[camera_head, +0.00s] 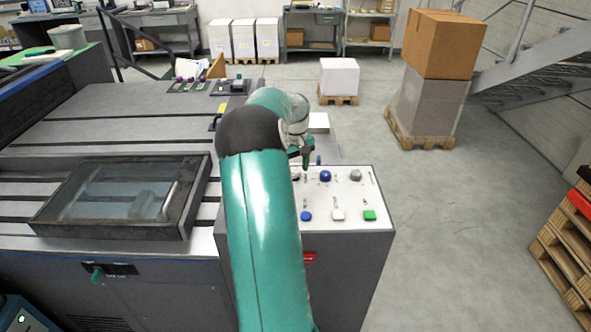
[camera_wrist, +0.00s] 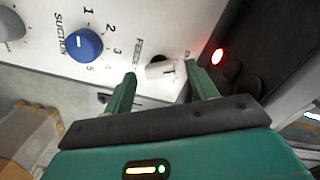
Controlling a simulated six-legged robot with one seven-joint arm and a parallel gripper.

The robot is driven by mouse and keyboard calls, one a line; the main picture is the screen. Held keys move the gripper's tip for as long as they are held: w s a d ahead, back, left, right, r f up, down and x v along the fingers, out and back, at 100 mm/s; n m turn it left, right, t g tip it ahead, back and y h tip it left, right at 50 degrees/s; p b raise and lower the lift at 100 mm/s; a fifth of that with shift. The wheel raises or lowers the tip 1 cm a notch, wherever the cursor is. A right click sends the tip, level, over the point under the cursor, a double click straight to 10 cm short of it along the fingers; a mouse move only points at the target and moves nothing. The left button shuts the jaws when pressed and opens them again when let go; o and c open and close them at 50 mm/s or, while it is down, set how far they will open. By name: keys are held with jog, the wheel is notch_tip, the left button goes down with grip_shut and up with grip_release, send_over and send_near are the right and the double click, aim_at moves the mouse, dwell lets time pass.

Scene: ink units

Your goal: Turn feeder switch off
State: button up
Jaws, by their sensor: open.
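The feeder switch (camera_wrist: 158,70) is a white knob beside a partly hidden "FEEDER" label in the wrist view. My gripper (camera_wrist: 161,73) is open, with one green finger on either side of the knob. Small gaps show between fingers and knob; I cannot tell how deep the tips reach. The knob's pointer mark is partly visible, but its setting is hard to read. In the head view my gripper (camera_head: 306,157) is over the far left of the white control panel (camera_head: 322,200), and my arm hides the switch.
A blue suction knob (camera_wrist: 84,45) and a grey knob (camera_wrist: 10,24) sit left of the switch. A lit red lamp (camera_wrist: 217,56) glows to its right. Blue (camera_head: 306,216), white (camera_head: 338,215) and green (camera_head: 369,215) buttons line the panel's near edge. Open floor lies to the right.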

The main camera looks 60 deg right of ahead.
aim_at(296, 172)
notch_tip(296, 172, up, 13)
dwell(0.3)
dwell(0.5)
